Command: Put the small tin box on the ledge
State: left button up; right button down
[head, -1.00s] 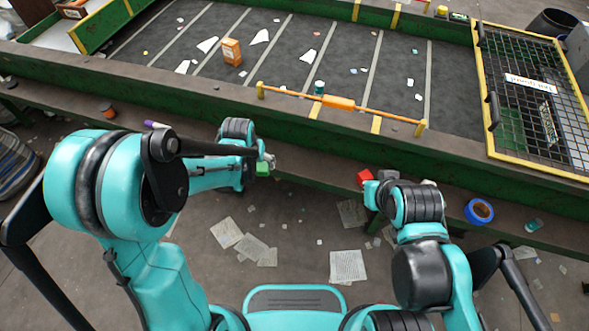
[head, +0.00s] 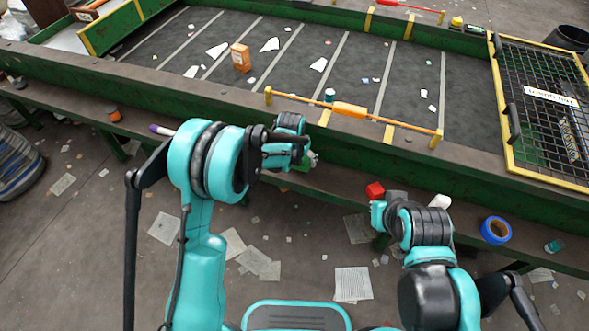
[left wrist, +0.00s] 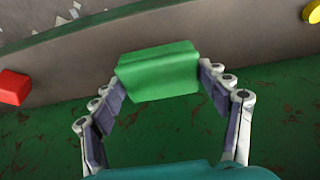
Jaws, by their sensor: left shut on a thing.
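My left gripper (left wrist: 160,85) is shut on a small green box, the tin box (left wrist: 158,70), which sits between its fingertips in the left wrist view. In the head view the box (head: 309,160) is partly hidden by the gripper, near the front wall of the belt. The brown ledge (head: 75,105) runs along the front of that wall; whether the box touches it I cannot tell. My right gripper (head: 378,214) is near the ledge's front edge by a red block; its fingers are not clear.
On the ledge are a red block (head: 375,190), a white item (head: 440,201), a blue tape roll (head: 495,230) and a teal item (head: 554,246) at right, and a dark orange-topped can (head: 114,115) at left. An orange bar (head: 350,109) runs along the belt's rim.

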aim_at(294, 172)
pick_arm(q)
jog(key=shift+w+a+f, duration=0.2)
jog(key=shift+a+f, duration=0.1)
jog(key=shift+a, duration=0.15)
jog(key=shift+w+a+f, duration=0.15)
jog(key=shift+a+f, duration=0.1)
jog(key=shift+a, duration=0.15)
jog(key=shift+f+b, duration=0.25)
jog(key=shift+b, duration=0.05)
notch_tip(294, 172, down, 4)
jog(key=shift+r+b, duration=0.15)
jog(key=shift+b, duration=0.7)
jog(key=shift+r, duration=0.1)
jog(key=o, duration=0.7)
jog(key=shift+f, duration=0.2)
jog(key=o, duration=0.5)
jog(key=shift+c, duration=0.2)
